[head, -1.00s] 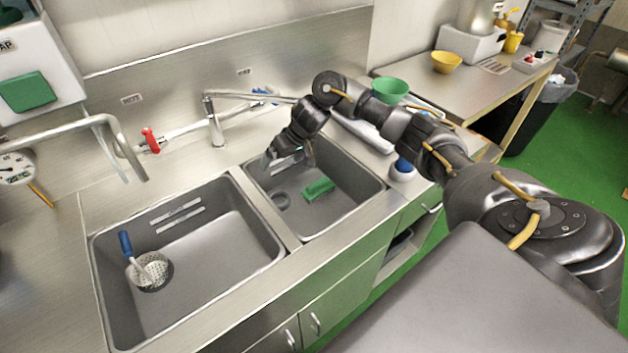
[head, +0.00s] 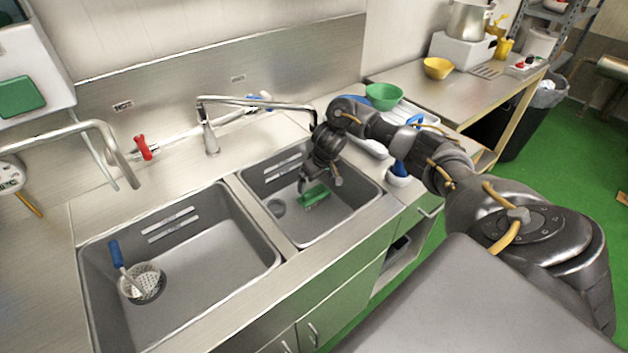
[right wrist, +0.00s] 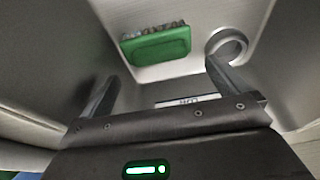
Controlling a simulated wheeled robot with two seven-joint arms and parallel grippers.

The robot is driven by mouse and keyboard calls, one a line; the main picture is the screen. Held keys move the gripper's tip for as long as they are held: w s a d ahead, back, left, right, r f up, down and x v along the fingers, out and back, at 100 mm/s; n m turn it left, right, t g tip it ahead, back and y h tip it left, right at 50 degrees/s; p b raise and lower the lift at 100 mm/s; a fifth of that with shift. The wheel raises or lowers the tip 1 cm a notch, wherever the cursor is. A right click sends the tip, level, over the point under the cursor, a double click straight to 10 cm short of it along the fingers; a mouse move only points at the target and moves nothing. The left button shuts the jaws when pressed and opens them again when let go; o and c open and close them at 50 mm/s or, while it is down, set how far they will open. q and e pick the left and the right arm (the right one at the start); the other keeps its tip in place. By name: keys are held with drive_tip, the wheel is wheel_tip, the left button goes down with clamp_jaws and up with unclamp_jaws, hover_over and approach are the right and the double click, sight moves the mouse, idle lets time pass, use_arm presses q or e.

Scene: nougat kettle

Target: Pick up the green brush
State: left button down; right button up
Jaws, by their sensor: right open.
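The green brush (head: 314,196) lies on the floor of the right sink basin. In the right wrist view the brush (right wrist: 157,45) shows a green back, with its bristles on the far side. My right gripper (head: 319,183) points down into this basin, above and close to the brush. In the right wrist view my open, empty right gripper (right wrist: 160,80) has its fingers spread wide, and the brush lies beyond the fingertips, apart from them. My left gripper is not in view.
The basin's drain (head: 277,207) is left of the brush. The faucet (head: 255,102) reaches over behind my right arm. A blue-and-white object (head: 398,178) stands right of the right basin.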

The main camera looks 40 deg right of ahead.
sight(313, 189)
drive_tip(key=shift+x, duration=2.6)
drive_tip(key=c, duration=1.3)
